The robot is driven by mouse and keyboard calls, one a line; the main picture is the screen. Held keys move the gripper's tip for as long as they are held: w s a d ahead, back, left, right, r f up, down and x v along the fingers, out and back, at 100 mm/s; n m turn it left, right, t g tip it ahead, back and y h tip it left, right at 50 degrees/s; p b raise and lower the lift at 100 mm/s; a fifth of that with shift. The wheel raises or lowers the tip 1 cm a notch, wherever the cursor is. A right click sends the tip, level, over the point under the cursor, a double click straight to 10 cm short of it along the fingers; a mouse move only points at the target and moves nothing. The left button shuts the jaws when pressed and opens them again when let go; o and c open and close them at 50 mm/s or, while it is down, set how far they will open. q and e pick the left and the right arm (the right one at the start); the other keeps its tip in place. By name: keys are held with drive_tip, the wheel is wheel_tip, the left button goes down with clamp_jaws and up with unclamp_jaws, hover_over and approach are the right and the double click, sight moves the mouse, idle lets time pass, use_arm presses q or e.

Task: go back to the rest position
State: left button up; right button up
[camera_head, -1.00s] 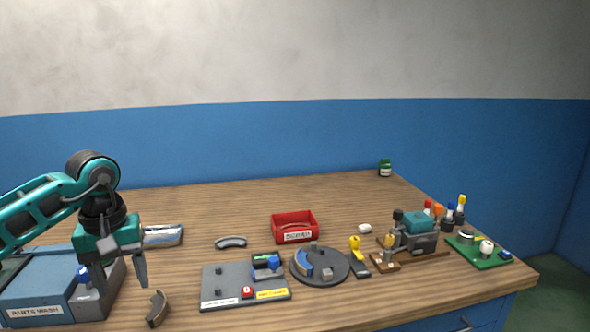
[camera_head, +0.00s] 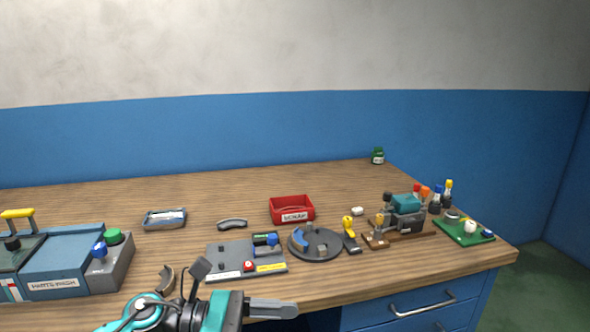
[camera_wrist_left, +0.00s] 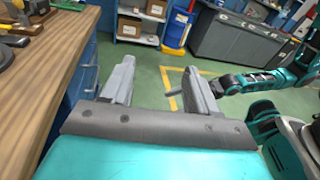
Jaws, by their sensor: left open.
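My left gripper (camera_head: 283,311) is at the bottom edge of the head view, in front of the workbench (camera_head: 360,285) and pointing right. It is apart from the objects on the bench. In the left wrist view its two grey fingers (camera_wrist_left: 157,78) stand apart with nothing between them, beside the bench edge and above the green floor. A teal and black arm, which looks like my right arm (camera_wrist_left: 270,78), comes in at the right of that view. Its gripper end is mostly hidden behind a left finger, so its jaws cannot be made out.
On the bench are a blue-grey parts washer (camera_head: 70,262), a curved dark piece (camera_head: 166,279), a grey fixture board (camera_head: 228,262), a round plate (camera_head: 316,244) and a red scrap bin (camera_head: 292,210). Blue drawers (camera_head: 420,305) are below. Open floor (camera_wrist_left: 150,65) lies beside the bench.

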use_arm(q)
drive_tip(key=a+f+n+t+y, duration=0.3)
drive_tip(key=n+t, duration=0.2)
drive_tip(key=n, duration=0.6)
drive_tip(key=w+a+f+n+t+y, duration=0.15)
drive_tip(key=n+t, duration=0.45)
drive_tip(key=n, duration=0.6)
drive_tip(key=a+f+n+t+y, duration=0.3)
drive_tip(key=n+t, duration=0.2)
drive_tip(key=n, duration=0.6)
drive_tip(key=s+a+f+n+g+y, duration=0.3)
drive_tip(key=s+f+n, duration=0.3)
drive_tip(key=f+n, duration=0.2)
drive_tip(key=s+a+f+n+g+y, duration=0.2)
drive_tip(key=s+a+f+n+y, duration=0.2)
drive_tip(key=s+f+n, duration=0.2)
wheel_tip(320, 180, down, 3)
drive_tip(key=shift+s+a+r+n+g+y, duration=0.2)
drive_tip(key=shift+s+a+n+g+y, duration=0.2)
drive_tip(key=shift+n, duration=0.7)
drive_tip(key=shift+o, duration=0.5)
